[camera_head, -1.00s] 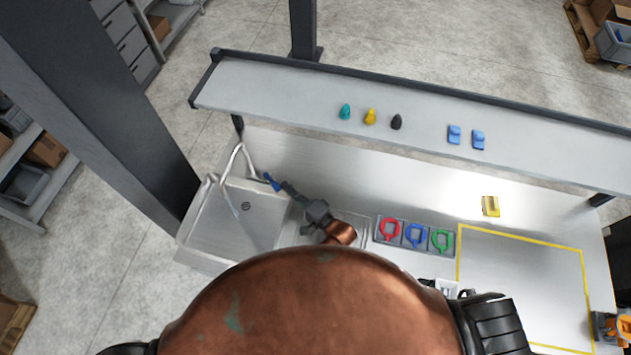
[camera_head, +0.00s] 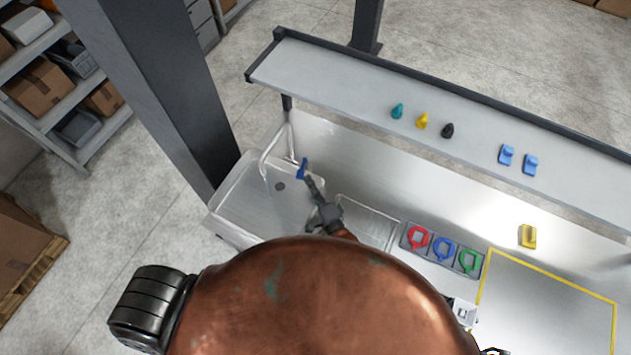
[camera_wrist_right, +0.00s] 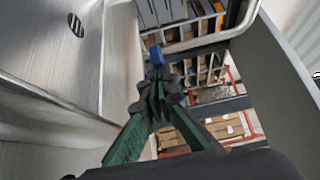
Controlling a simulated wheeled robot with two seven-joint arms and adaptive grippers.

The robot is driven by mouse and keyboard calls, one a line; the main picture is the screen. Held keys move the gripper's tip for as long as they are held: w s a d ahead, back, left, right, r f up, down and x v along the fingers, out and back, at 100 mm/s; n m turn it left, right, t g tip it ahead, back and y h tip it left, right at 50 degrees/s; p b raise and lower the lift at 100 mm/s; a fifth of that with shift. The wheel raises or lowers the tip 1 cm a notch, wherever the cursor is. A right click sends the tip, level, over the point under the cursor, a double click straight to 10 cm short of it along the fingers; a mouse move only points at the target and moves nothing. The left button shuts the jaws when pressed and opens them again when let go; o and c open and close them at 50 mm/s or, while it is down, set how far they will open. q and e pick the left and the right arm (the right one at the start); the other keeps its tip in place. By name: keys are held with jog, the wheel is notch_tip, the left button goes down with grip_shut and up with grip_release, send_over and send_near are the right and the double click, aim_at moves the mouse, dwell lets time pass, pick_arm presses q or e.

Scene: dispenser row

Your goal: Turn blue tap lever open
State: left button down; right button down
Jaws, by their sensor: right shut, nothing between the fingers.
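The blue tap lever (camera_head: 302,168) stands beside the curved metal tap (camera_head: 272,150) at the back edge of the sink (camera_head: 236,192). In the head view the lever slants steeply, its far end near the back wall. My right gripper (camera_head: 310,181) is shut and empty, its tips at the near end of the lever. In the right wrist view the shut green fingers (camera_wrist_right: 156,78) point at the blue lever (camera_wrist_right: 156,56), which shows just past the tips. Whether they touch cannot be told. My left gripper is not clearly in view.
A shelf (camera_head: 340,82) with small coloured pieces runs above the back of the counter. Right of the sink is a tray with red, blue and green rings (camera_head: 443,249). A yellow block (camera_head: 528,236) lies beyond a yellow-outlined area (camera_head: 550,300).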

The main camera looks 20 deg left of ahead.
dwell(0.6)
jog(key=s+a+b+v, duration=0.1)
jog(key=v, duration=1)
jog(key=shift+d, duration=0.2)
jog(key=shift+s, duration=0.15)
